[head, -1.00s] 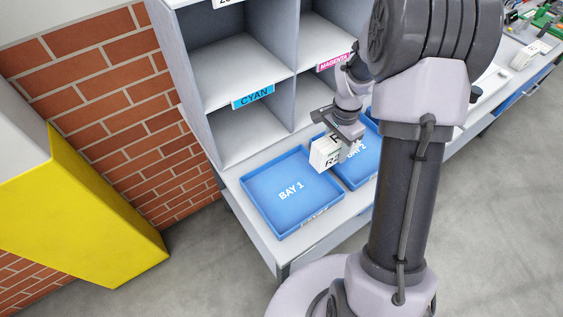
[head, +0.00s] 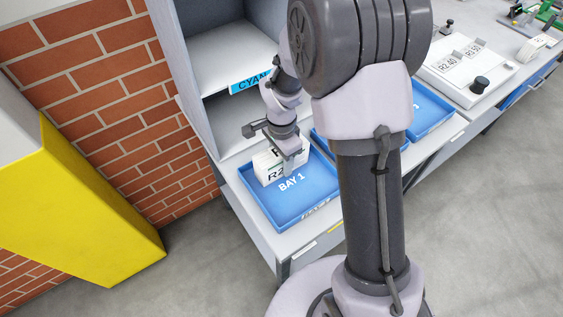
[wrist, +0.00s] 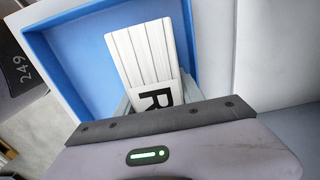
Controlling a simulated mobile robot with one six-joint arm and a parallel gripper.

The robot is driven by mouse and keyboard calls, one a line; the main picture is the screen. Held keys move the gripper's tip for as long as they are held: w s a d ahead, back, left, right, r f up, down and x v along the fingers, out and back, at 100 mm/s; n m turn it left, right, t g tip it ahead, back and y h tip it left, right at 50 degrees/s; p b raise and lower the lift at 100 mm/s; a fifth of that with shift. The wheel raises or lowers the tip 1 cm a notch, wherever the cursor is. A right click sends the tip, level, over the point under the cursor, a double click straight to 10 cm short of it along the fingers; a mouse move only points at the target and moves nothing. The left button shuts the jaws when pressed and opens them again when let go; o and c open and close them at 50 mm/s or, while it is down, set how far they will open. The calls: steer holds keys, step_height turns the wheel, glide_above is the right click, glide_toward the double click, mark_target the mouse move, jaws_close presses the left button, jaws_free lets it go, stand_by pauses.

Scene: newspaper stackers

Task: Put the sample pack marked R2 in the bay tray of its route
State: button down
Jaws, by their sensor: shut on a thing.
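The white sample pack marked R2 (head: 270,170) is held in my gripper (head: 287,158), over the back left part of the blue tray marked BAY 1 (head: 310,205). In the wrist view the pack (wrist: 150,50) shows its layered white edges and an R label, with the blue tray (wrist: 65,62) around it. My gripper is shut on the pack. I cannot tell whether the pack touches the tray floor. A second blue tray (head: 320,146) is mostly hidden behind my arm. A third blue tray (head: 428,108) lies further right.
Grey cubby shelves with a CYAN label (head: 250,82) stand behind the trays. A white board (head: 470,75) with R2.40 and R3.50 tags and a black knob is at the right. A yellow block (head: 80,215) stands at the left by the brick wall.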

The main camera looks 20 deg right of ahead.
steer(key=c, duration=0.7)
jaws_free()
steer(key=shift+c, duration=0.2)
step_height(320, 180, up, 13)
steer(key=p, duration=0.4)
steer(key=shift+s, duration=0.15)
steer(key=s+a+r+n+t+y, duration=0.1)
steer(key=s+a+r+n+t, duration=0.1)
steer(key=s+r+n, duration=0.3)
steer(key=s+a+r+n+t+y, duration=0.1)
steer(key=s+r+n+t, duration=0.2)
steer(key=s+r, duration=0.6)
steer(key=s+n, duration=0.2)
steer(key=s, duration=0.3)
steer(key=shift+s+a+r+t, duration=0.25)
steer(key=shift+a+r+t, duration=0.05)
steer(key=shift+a+t, duration=0.1)
